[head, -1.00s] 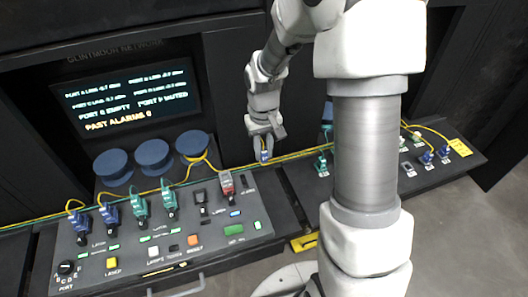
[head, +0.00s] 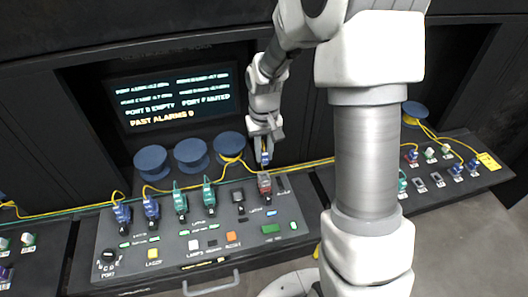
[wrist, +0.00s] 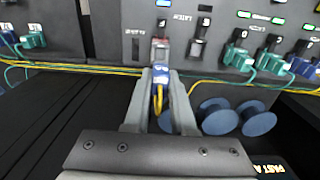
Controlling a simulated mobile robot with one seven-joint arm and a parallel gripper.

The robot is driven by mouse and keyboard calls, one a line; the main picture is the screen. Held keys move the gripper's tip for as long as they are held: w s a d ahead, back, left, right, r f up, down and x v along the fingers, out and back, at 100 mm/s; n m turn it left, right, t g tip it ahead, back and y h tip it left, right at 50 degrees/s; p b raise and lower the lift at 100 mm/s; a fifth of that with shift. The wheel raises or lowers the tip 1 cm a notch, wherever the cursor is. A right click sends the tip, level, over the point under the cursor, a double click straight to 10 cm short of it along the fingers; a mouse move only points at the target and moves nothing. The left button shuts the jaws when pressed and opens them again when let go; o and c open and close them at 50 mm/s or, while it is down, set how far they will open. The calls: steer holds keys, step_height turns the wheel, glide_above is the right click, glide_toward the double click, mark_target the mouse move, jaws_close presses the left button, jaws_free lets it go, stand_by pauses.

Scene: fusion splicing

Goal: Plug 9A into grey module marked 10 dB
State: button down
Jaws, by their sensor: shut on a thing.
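My gripper (head: 264,158) is shut on a blue plug (wrist: 161,76) with a white label and a yellow cable running back between the fingers. The label is too small to read. The blue plug also shows between the fingertips in the head view (head: 265,157). A grey module with a red part (wrist: 160,46) stands on the console straight ahead of the plug in the wrist view. It is just below my gripper in the head view (head: 264,184). The plug's front lies against or very close to this module; I cannot tell whether they touch. No 10 dB marking is readable.
The sloped console (head: 165,262) carries several blue and green plugs to the left and a dark socket (head: 238,196) beside the module. Blue spools (head: 190,153) stand behind. Yellow and green cables run along the console's back edge. Another panel (head: 465,178) lies to the right.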

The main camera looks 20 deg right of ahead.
steer(key=shift+f+b, duration=1.95)
steer(key=shift+f, duration=1.05)
steer(key=shift+f+b, duration=0.55)
steer(key=shift+b, duration=0.05)
steer(key=c, duration=0.7)
jaws_free()
steer(key=shift+r, duration=0.1)
